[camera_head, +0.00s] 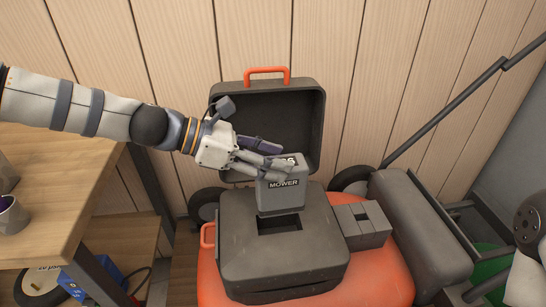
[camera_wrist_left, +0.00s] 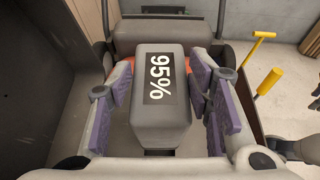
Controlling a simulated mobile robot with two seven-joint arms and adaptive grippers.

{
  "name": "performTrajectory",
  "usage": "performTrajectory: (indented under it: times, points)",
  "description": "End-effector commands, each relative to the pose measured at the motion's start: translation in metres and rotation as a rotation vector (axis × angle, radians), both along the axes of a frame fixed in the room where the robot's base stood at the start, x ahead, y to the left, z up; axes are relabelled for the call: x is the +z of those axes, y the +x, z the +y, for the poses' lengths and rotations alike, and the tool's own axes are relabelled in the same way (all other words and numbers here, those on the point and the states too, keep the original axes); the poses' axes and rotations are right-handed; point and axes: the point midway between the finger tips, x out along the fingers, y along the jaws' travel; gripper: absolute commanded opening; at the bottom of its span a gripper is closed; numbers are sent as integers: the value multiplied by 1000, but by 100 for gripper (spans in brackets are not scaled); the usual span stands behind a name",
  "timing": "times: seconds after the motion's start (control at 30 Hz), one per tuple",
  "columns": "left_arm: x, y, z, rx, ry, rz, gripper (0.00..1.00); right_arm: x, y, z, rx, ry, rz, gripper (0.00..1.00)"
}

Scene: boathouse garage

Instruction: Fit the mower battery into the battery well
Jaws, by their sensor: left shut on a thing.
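The mower battery (camera_head: 283,192) is a grey block labelled MOWER; its top in the left wrist view (camera_wrist_left: 163,112) reads 95%. My left gripper (camera_head: 274,168) is shut on its upper part, with purple-padded fingers on both sides. The battery is upright, just above the battery well (camera_head: 280,223), a dark rectangular opening in the mower's dark housing (camera_head: 240,259). Its lower end overlaps the far edge of the opening in the head view; I cannot tell whether it has entered.
The dark cover (camera_head: 290,120) with an orange handle (camera_head: 267,72) stands open behind the well. A grey block with a slot (camera_head: 362,226) sits right of the well. The mower handle bar (camera_head: 448,108) rises at right. A wooden workbench (camera_head: 75,180) stands at left.

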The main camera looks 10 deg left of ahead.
Motion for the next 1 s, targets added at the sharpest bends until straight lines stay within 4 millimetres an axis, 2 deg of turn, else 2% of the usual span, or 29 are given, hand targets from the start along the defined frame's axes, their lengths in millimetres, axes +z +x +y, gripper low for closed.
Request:
performTrajectory:
  times: [0.5, 0.73, 1.0]
  points:
    - [8, -1, 1, -33, -13, -7, 0, 2, 2, 0, 0, 0, -8, 40]
    - [-27, -1, 1, -35, -12, 4, 0, -12, -12, 0, 0, 0, 40, 40]
    - [-39, -1, 1, -34, -11, -4, 0, -17, -17, 0, 2, 0, 57, 40]
